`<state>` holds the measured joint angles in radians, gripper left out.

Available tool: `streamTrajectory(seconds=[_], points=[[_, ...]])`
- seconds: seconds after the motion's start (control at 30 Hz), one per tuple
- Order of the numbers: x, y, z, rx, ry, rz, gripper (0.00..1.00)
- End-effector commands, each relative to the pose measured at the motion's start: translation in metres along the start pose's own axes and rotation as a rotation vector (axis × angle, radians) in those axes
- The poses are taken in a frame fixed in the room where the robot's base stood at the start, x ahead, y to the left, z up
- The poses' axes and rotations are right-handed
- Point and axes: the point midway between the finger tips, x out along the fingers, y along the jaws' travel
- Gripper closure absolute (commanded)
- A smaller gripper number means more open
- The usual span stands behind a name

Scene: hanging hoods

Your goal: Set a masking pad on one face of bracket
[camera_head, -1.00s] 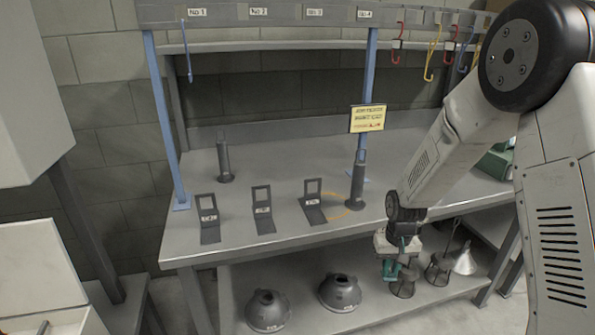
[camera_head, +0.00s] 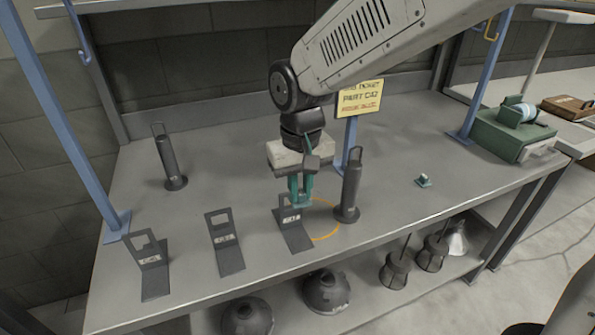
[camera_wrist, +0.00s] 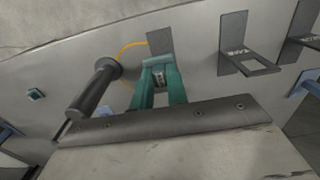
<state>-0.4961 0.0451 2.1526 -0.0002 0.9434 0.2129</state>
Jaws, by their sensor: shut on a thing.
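The bracket (camera_head: 296,236) is a dark L-shaped plate with a white label, the rightmost of three in a row on the grey bench. My gripper (camera_head: 300,197) points down at it with green fingers. They are shut around the top of its upright plate, which they mostly hide. In the wrist view the fingers (camera_wrist: 159,82) straddle the bracket (camera_wrist: 160,42), with its label between them. A small teal and white piece (camera_head: 423,180) lies apart on the bench to the right; I cannot tell if it is a masking pad. It also shows in the wrist view (camera_wrist: 36,94).
A dark cylinder with a loop (camera_head: 350,186) stands close right of the bracket, beside an orange ring (camera_head: 326,231). Two more brackets (camera_head: 226,246) (camera_head: 150,270) stand left. A yellow sign (camera_head: 360,98) and blue post are behind. A green machine (camera_head: 510,132) is far right.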

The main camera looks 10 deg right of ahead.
Motion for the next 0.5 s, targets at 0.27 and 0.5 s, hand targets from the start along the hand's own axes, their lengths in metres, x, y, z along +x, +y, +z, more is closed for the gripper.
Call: streamTrajectory(seconds=[0.27,0.5], points=[[0.016,0.001,0.001,0.002,-0.003,0.001,1.00],[0.041,0.001,0.001,0.001,-0.003,0.001,1.00]])
